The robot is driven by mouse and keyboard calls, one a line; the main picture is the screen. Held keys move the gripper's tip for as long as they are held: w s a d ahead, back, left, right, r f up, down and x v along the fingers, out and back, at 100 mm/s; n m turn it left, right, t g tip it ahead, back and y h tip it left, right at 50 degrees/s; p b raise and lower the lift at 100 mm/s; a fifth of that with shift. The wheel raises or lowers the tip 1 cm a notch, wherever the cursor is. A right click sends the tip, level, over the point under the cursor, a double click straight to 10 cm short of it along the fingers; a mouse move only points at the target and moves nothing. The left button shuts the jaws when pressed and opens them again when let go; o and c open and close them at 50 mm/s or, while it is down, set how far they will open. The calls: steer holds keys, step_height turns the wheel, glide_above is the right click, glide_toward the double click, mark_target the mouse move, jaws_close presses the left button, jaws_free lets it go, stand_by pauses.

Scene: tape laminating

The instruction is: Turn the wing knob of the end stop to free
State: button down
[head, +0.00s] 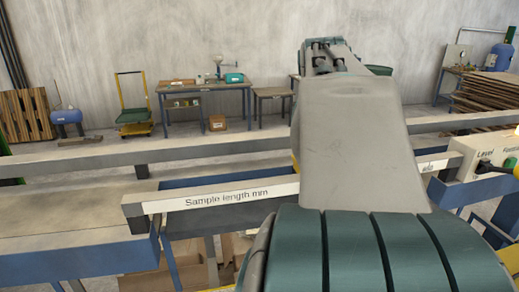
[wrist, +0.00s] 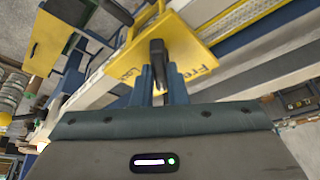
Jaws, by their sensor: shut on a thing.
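In the wrist view the end stop shows as a yellow plate (wrist: 186,45) with the words "Free" at its right and "Lock", partly legible, at its lower left. A black wing knob (wrist: 157,47) stands out from the plate, its long shape running up and down the picture between the two words. My gripper (wrist: 159,72) is shut on the knob, with one blue-grey finger on each side of it. In the head view my arm hides the gripper, the knob and most of the end stop.
A rail (head: 225,196) marked "Sample length mm" runs across the head view, with a second long rail (head: 240,147) behind it. A beige box (head: 483,152) marked "Level" stands at the right. Workbenches (head: 205,88) stand far off by the wall.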

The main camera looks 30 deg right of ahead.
steer(key=n+t+y, duration=0.1)
steer(key=n, duration=0.2)
steer(key=shift+n+b, duration=0.35)
steer(key=shift+n, duration=0.05)
steer(key=shift+s+d+n+t+y, duration=0.15)
steer(key=shift+n+y, duration=0.2)
steer(key=shift+n, duration=0.6)
steer(key=shift+w+n+t+y, duration=0.15)
steer(key=shift+n+y, duration=0.2)
steer(key=shift+n, duration=0.6)
steer(key=shift+s, duration=0.1)
steer(key=c, duration=1.4)
jaws_free()
steer(key=shift+c, duration=0.2)
steer(key=shift+r, duration=0.1)
steer(key=v, duration=1.3)
steer(key=shift+s+r, duration=0.15)
steer(key=shift+r, duration=0.15)
